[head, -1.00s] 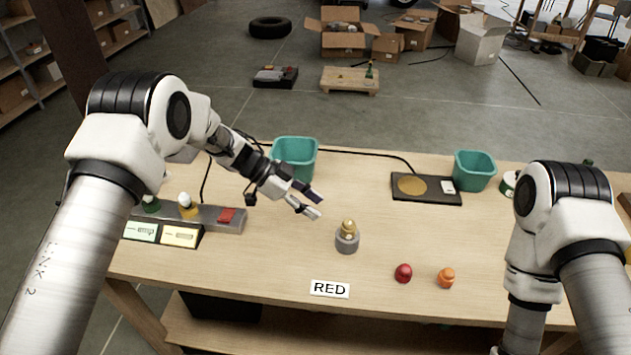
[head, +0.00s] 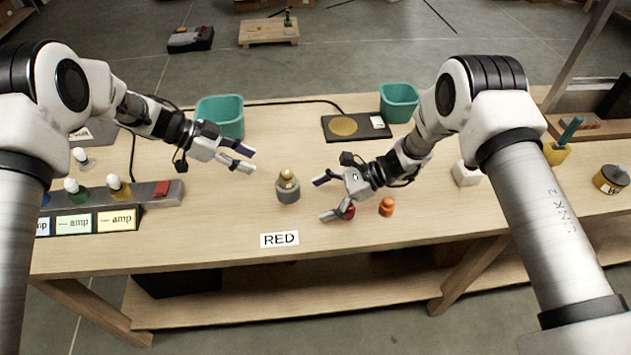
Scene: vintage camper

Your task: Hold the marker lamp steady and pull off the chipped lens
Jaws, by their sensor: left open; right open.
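The marker lamp stands upright on the table, with a grey round base (head: 288,195) and a gold-amber top piece (head: 287,176) seated on it. Any chip is too small to make out. My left gripper (head: 248,160) is open and empty, up and to the left of the lamp. My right gripper (head: 322,199) is open to the right of the lamp, its fingers pointing towards it, apart from it. A red lens (head: 349,212) is partly hidden by the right gripper. An orange lens (head: 387,206) lies just right of that gripper.
A RED label (head: 279,239) lies in front of the lamp. Teal bins (head: 219,117) (head: 399,102) and a dark pad with a gold disc (head: 356,127) stand behind. A rack with several coloured lamps (head: 145,197) is at the left. The table between the grippers holds only the lamp.

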